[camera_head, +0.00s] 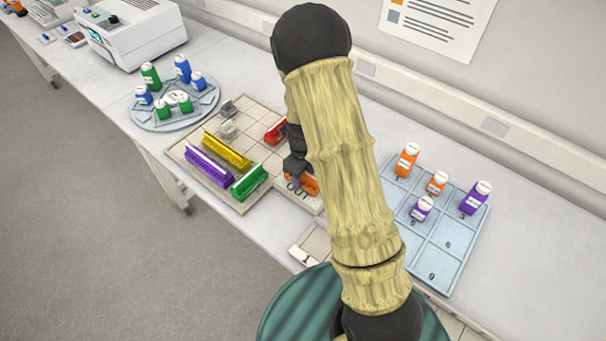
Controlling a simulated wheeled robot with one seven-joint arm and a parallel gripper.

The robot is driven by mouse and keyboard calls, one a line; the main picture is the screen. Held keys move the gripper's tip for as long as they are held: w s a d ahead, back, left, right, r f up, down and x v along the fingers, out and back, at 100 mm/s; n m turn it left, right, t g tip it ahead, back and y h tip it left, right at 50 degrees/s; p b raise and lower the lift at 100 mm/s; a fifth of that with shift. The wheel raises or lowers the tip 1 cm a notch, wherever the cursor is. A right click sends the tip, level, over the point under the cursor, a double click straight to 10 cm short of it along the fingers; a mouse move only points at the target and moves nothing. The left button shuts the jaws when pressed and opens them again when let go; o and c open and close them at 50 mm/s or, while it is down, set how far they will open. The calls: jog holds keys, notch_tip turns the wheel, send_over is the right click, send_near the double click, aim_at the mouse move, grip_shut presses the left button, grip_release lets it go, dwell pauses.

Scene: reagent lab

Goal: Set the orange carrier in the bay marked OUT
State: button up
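The orange carrier (307,184) shows just left of my arm, at the bay marked OUT (293,197). My arm hides part of it. My gripper (295,171) points down and is right at the carrier, its dark fingers against or just in front of it. I cannot tell whether the fingers are closed on the carrier, nor whether the carrier rests on the bay floor or is held slightly above it. The OUT lettering shows below the carrier.
Purple (209,166), yellow (227,150), green (249,182) and red (276,131) carriers lie on the beige tray (183,151). A round rack (150,124) with bottles stands left. A blue numbered tray (447,255) with orange and purple bottles is right.

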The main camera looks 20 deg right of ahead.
aim_at(305, 175)
jog(key=shift+o, duration=1.1)
notch_tip(305, 175, up, 12)
jog(key=b, duration=0.1)
jog(key=shift+r, duration=0.15)
jog(key=s+r+n+t, duration=0.1)
jog(key=s+n, duration=0.6)
jog(key=n, duration=0.7)
jog(key=s+r+n+t, duration=0.1)
jog(key=s+n, duration=0.6)
jog(key=n, duration=0.7)
jog(key=shift+s+r+n+t, duration=0.2)
jog(key=shift+r+n+t, duration=0.15)
jog(key=shift+r, duration=0.35)
